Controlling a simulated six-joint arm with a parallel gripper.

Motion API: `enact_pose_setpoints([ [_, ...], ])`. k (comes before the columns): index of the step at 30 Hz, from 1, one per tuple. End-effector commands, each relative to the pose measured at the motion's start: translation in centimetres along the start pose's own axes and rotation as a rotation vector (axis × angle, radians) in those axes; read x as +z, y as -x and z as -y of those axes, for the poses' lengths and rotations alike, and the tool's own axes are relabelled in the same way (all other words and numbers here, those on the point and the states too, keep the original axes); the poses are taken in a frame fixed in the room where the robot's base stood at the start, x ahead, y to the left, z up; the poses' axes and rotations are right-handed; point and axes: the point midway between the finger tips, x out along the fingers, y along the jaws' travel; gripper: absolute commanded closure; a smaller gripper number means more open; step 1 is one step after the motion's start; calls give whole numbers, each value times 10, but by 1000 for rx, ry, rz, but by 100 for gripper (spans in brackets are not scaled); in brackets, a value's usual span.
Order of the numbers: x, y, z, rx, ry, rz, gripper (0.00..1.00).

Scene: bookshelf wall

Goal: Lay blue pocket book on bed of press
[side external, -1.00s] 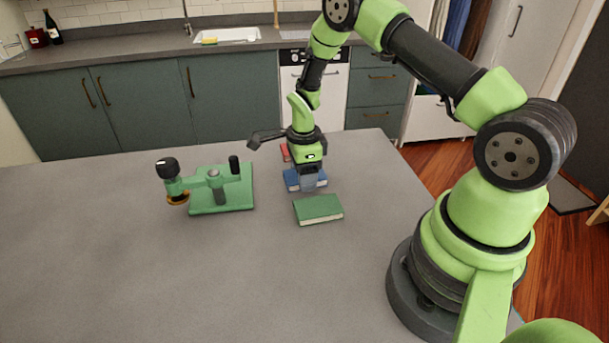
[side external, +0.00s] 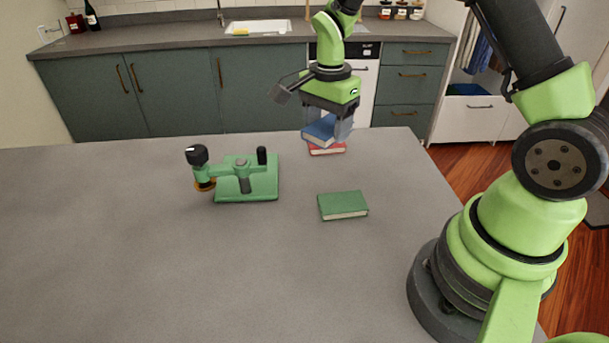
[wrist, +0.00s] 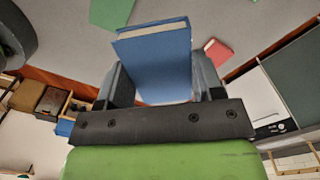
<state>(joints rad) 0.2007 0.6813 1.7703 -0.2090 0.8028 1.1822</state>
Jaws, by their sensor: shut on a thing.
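The blue pocket book (side external: 319,131) is held between the fingers of my gripper (side external: 328,122), raised above the table and tilted in the side view. It also fills the middle of the wrist view (wrist: 160,60), between the two fingers of my gripper (wrist: 165,84). The green press (side external: 240,172) stands on the table to the left, apart from the book. Its flat green bed (side external: 262,184) looks bare, with an arm and dark knobs above it.
A green book (side external: 343,205) lies on the table to the right of the press. A red book (side external: 327,150) lies near the back edge, below the blue book in the side view. The front and left of the table are clear.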

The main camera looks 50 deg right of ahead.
Motion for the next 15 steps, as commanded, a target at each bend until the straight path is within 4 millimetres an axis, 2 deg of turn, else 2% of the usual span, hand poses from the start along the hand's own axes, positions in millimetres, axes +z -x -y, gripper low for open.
enact_pose_setpoints([
  [9, 40, 33, -26, -2, 895, -2, 63],
  [15, 56, 46, -41, -1, 1340, -2, 63],
])
